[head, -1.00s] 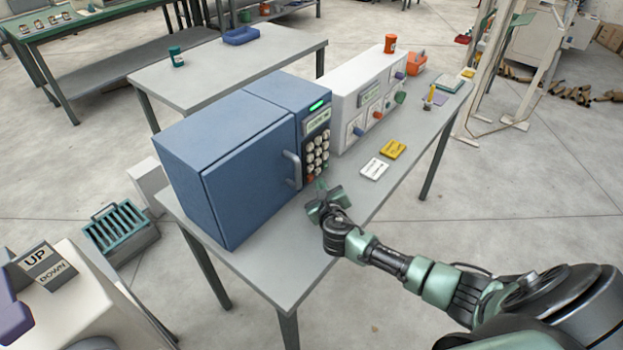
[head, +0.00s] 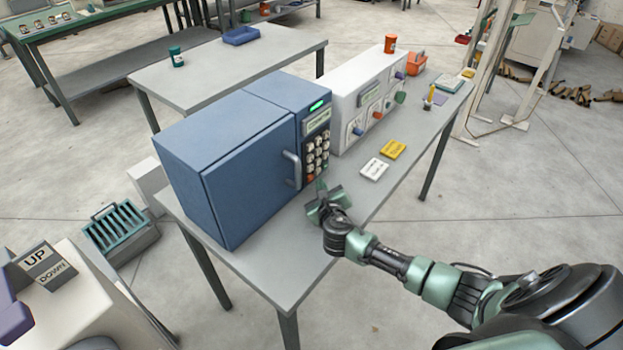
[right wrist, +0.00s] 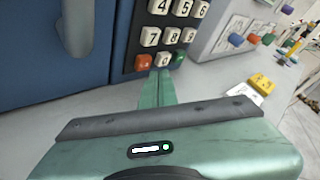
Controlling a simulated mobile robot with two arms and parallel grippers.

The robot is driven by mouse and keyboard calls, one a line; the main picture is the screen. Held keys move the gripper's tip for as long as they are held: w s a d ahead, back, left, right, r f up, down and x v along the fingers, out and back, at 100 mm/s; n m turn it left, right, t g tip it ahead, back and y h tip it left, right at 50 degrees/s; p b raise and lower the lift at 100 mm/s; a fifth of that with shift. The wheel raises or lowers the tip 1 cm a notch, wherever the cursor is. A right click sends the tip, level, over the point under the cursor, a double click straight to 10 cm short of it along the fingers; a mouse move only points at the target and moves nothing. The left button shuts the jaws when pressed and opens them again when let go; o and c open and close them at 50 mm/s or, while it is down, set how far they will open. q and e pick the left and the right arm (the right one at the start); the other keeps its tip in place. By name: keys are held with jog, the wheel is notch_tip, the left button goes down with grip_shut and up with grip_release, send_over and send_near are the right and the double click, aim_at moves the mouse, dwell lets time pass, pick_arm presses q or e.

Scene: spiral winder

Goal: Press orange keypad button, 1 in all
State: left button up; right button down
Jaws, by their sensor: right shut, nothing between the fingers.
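The orange keypad button (head: 310,178) is at the bottom left of the keypad on the blue oven-like machine (head: 231,165). In the right wrist view the orange button (right wrist: 143,62) sits beside a white 0 key (right wrist: 163,59) and a green key (right wrist: 179,57). My right gripper (head: 321,186) is shut and empty, low in front of the keypad. In the right wrist view its green fingertips (right wrist: 159,74) are just below the bottom row, near the orange and 0 keys. I cannot tell whether they touch a key. My left gripper is not in view.
The door handle (head: 292,168) sticks out left of the keypad. A white box with coloured knobs (head: 365,103) stands to its right. The table's front left part is clear.

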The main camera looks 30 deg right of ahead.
jog(key=shift+w, duration=0.1)
dwell(0.3)
jog(key=shift+w+a, duration=0.2)
jog(key=shift+w, duration=0.1)
jog(key=shift+w+a, duration=0.15)
jog(key=shift+w, duration=0.2)
dwell(0.8)
jog(key=shift+s+d+r+p, duration=0.1)
jog(key=shift+s+d+p, duration=0.1)
jog(key=shift+s+p, duration=0.3)
jog(key=shift+s+d, duration=0.1)
jog(key=shift+s, duration=0.15)
jog(key=shift+s, duration=0.1)
